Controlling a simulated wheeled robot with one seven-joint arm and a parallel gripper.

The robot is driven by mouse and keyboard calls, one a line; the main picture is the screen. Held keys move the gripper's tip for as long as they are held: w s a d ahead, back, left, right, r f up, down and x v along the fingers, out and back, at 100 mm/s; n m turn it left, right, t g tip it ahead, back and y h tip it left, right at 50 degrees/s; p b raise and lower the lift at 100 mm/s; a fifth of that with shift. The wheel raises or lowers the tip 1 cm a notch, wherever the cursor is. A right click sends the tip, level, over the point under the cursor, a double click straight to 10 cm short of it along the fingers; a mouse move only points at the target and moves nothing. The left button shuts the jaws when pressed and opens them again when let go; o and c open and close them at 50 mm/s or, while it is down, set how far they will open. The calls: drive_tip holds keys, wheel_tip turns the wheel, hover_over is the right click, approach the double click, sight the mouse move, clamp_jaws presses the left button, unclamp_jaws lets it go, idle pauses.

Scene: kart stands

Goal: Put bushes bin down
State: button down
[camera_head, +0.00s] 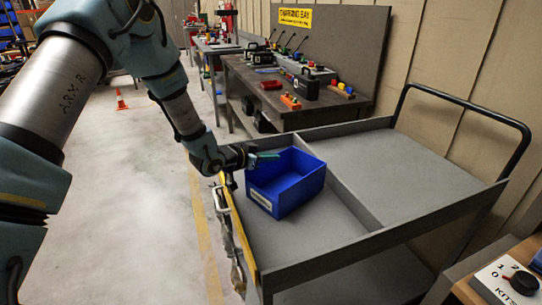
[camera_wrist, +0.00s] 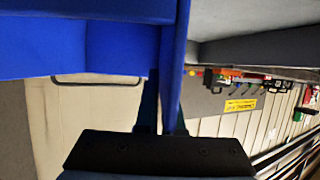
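The blue bushes bin (camera_head: 285,190) is upright in the left compartment of the grey cart (camera_head: 300,243), near its far end. A pale label shows on its near-left side. I cannot tell whether its base touches the cart floor or hangs slightly above it. My gripper (camera_head: 262,157) reaches in from the left at the bin's rim. In the wrist view, the fingers of my gripper (camera_wrist: 163,98) are on either side of a blue bin wall (camera_wrist: 176,60), pinching it.
A low divider (camera_head: 340,190) separates the bin's compartment from the empty right one. A black push handle (camera_head: 470,105) rises at the cart's right. A workbench (camera_head: 290,105) with tools and small parts stands behind. A control box (camera_head: 512,283) is at the lower right.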

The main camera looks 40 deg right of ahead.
drive_tip(key=shift+f, duration=0.2)
drive_tip(key=c, duration=1)
unclamp_jaws()
drive_tip(key=shift+c, duration=0.2)
drive_tip(key=shift+r, duration=0.1)
drive_tip(key=shift+r, duration=0.15)
drive_tip(key=b+v, duration=0.3)
drive_tip(key=v, duration=0.9)
drive_tip(key=shift+b, duration=0.35)
